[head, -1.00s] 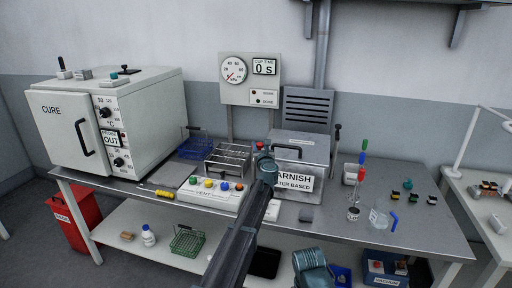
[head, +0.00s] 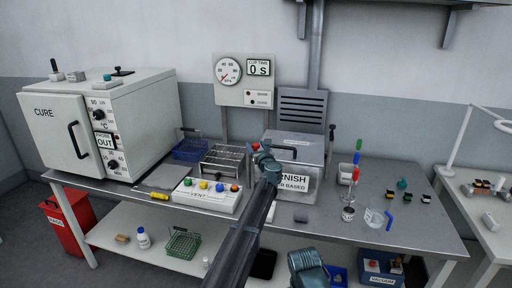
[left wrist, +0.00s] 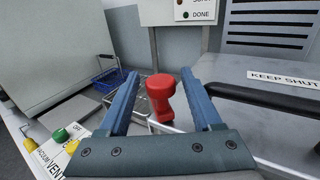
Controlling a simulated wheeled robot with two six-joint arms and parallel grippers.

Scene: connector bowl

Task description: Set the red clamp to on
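In the left wrist view the red clamp (left wrist: 160,92) is a red handle standing between my fingers. My left gripper (left wrist: 158,82) is open, one blue finger on each side of the handle, with gaps visible on both sides. In the head view my left gripper (head: 263,152) is at the chamber's left front corner and partly covers the clamp.
A vent panel with coloured buttons (head: 207,197) lies left of my arm. A wire rack (head: 224,160) and a blue basket (head: 190,148) stand behind it. The cure oven (head: 140,115) is at the left. A dark lid handle (left wrist: 265,98) lies right of my fingers.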

